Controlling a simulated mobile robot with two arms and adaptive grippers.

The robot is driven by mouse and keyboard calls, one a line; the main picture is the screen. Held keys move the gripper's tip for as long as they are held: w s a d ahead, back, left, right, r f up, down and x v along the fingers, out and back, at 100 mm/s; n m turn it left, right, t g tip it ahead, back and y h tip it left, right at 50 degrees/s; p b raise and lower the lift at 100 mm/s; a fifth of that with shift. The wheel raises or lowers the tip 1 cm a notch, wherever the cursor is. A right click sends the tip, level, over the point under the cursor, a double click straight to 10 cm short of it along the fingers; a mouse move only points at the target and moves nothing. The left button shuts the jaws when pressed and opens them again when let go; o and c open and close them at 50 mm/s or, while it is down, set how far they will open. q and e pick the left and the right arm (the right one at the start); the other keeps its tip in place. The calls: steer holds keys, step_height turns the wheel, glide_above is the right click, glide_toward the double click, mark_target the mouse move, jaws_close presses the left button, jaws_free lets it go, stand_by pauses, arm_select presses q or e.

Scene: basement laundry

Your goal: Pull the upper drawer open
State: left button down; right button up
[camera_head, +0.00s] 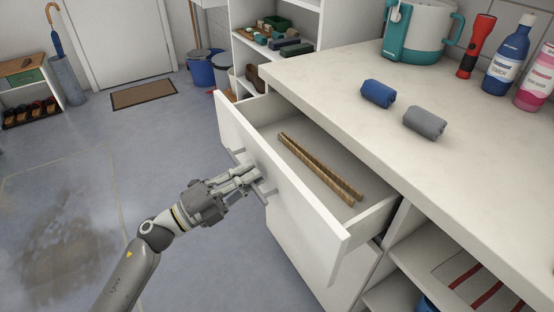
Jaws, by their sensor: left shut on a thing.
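The upper drawer (309,225) stands pulled out from the white cabinet under the countertop. Its white front faces left, and two brown sticks (318,167) lie inside it. My right gripper is not in view.
A lower drawer front (292,248) sits below, closed. The countertop (340,80) holds a blue roll (378,93), a grey roll (425,123), a teal and white jug (417,35), a red flashlight (476,46) and bottles.

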arm_select(q)
steer(key=s+a, duration=0.7)
steer(key=a, duration=0.3)
steer(key=shift+s+a, duration=0.3)
steer(key=shift+s, duration=0.05)
steer(key=c, duration=1.5)
jaws_free()
steer(key=shift+c, duration=0.2)
steer(key=v, duration=1.2)
